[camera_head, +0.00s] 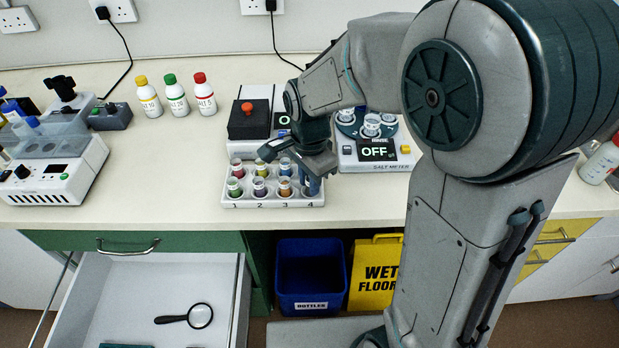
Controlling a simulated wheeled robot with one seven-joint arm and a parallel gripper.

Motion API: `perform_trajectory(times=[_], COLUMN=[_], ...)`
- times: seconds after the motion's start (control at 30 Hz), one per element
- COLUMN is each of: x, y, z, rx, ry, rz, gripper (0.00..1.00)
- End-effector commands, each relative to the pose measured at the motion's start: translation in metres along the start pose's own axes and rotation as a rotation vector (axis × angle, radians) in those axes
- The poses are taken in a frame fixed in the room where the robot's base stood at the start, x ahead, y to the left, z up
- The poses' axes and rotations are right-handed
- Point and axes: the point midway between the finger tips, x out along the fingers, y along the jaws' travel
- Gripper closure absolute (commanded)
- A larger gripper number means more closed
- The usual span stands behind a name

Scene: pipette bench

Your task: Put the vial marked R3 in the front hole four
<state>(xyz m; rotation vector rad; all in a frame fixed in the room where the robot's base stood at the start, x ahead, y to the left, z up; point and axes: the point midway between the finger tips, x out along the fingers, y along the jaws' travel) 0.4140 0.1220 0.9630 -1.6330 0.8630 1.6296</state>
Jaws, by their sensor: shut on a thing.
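The white vial rack (230,204) stands on the bench, with numbers 1 to 4 along its front edge. My gripper (309,172) is over the rack's right end, shut on a vial with a blue part (312,187). This vial is upright at front position four; I cannot tell whether it is seated in the hole or just above it. Its marking is hidden or too small to read. Other front vials are green (234,188), purple (259,188) and orange (285,188) at one, two and three. The back row is partly hidden by my gripper.
A balance (378,152) reading OFF stands right of the rack, a device with a red knob (248,118) behind it. Three capped bottles (175,95) stand at back left. An open drawer (120,290) holds a magnifying glass (200,315).

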Motion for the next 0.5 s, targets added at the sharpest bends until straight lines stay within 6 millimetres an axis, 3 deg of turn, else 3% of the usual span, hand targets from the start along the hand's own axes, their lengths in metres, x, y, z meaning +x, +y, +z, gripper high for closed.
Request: perform_trajectory(times=[0.13, 0.17, 0.2, 0.5], x=[0.0063, 0.0047, 0.0044, 0.0034], y=[0.0001, 0.0000, 0.0000, 0.0001], z=[0.0000, 0.0000, 0.0000, 0.0000], rx=[0.000, 0.000, 0.000, 0.000], ry=[0.000, 0.000, 0.000, 0.000], rz=[0.000, 0.000, 0.000, 0.000], gripper=[1.00, 0.70, 0.59, 0.57])
